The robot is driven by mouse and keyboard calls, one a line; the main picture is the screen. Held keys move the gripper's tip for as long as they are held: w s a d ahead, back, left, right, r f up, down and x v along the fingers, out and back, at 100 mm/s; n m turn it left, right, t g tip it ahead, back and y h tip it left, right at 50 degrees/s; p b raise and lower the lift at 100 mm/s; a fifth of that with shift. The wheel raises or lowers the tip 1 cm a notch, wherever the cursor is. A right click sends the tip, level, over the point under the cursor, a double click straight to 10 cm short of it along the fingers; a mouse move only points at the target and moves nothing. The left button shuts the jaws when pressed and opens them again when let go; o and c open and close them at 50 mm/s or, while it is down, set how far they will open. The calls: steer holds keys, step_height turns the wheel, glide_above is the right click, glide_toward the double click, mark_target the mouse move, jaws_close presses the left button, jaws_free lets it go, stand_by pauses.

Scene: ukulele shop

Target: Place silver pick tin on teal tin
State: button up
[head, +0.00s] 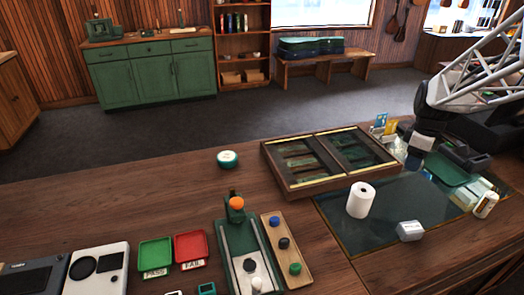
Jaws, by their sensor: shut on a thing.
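The teal tin (228,159) is a small round tin with a pale top. It stands alone on the wooden counter, left of the framed tray. My gripper (440,153) is at the right, over the far right part of the counter, well apart from the teal tin. It is shut on a small pale thing (420,142) that seems to be the silver pick tin. The dark fingers hide much of it, and its shape is hard to make out.
A wooden divided tray (275,175) lies between my gripper and the teal tin. A green stand with an orange ball (237,203) is in front of the teal tin. Counter left of it is clear.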

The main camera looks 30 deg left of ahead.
steer(key=shift+n, duration=0.4)
steer(key=a, duration=1)
steer(key=w+a, duration=0.1)
steer(key=a, duration=0.4)
steer(key=shift+a+r, duration=0.3)
steer(key=a, duration=0.4)
steer(key=s+a, duration=0.1)
steer(key=a, duration=0.4)
steer(key=s+a, duration=0.1)
steer(key=a, duration=0.3)
steer(key=shift+a+r, duration=0.15)
steer(key=shift+r, duration=0.05)
steer(key=s+a+n, duration=0.1)
steer(key=s+a, duration=0.2)
steer(key=a, duration=0.5)
steer(key=s+a, duration=0.3)
steer(key=a, duration=0.4)
glide_above(227, 156)
steer(key=shift+a+r+n, duration=0.15)
steer(key=shift+n, duration=0.15)
steer(key=shift+f, duration=2)
steer(key=shift+f, duration=0.1)
steer(key=shift+f, duration=1.9)
steer(key=shift+f, duration=0.1)
